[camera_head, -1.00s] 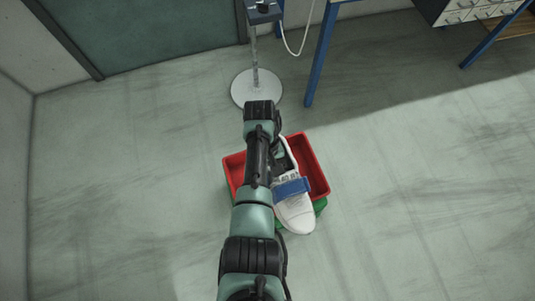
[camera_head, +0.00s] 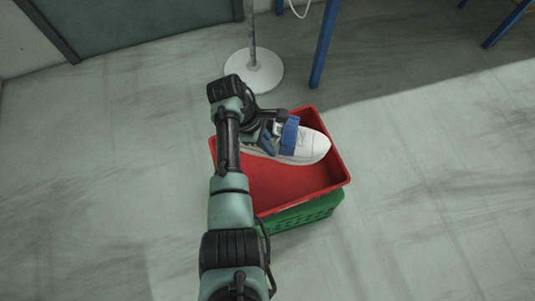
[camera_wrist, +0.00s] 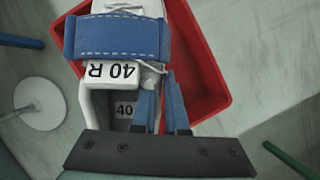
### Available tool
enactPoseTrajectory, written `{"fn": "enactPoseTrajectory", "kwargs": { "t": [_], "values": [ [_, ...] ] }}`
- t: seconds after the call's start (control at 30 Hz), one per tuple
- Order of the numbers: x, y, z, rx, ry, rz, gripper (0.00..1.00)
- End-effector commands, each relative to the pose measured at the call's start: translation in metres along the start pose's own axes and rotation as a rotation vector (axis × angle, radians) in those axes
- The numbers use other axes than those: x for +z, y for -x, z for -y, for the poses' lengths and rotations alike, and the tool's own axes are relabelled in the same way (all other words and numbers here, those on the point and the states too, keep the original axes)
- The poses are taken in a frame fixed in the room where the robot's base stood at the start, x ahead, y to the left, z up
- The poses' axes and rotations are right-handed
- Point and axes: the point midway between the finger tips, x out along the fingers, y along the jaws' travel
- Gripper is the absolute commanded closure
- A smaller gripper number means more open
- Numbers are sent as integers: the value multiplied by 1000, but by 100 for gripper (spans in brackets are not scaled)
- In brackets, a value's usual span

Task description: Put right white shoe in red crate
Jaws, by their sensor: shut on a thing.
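The white shoe (camera_head: 313,147) has a blue strap across it, and its toe points right in the head view. In the wrist view the shoe (camera_wrist: 98,100) shows a tag reading "40 R". My gripper (camera_head: 272,138) is shut on the shoe near its opening, and its blue fingers also show in the wrist view (camera_wrist: 162,85). The shoe is over the far part of the red crate (camera_head: 275,190); whether it touches the crate is unclear. The red crate's wall (camera_wrist: 210,85) shows beside and beyond the shoe in the wrist view.
The red crate sits on a green crate (camera_head: 305,214) on the floor. A round white stand base (camera_head: 254,71) is just behind the crates. A blue table leg (camera_head: 323,45) stands at the back. The floor to the right is clear.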

Motion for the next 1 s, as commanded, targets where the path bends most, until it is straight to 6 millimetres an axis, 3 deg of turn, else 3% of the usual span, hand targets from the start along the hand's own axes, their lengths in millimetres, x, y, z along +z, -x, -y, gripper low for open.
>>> {"fn": "enactPoseTrajectory", "kwargs": {
  "t": [0.03, 0.33, 0.6, 1.0],
  "values": [
    [-12, -22, -5, 24, 44, 0, 100],
    [-40, -67, -28, 133, 308, 0, 100],
    [-50, -79, -38, 182, 431, 0, 100],
    [-55, -90, -39, 187, 444, -1, 100]
  ]
}}
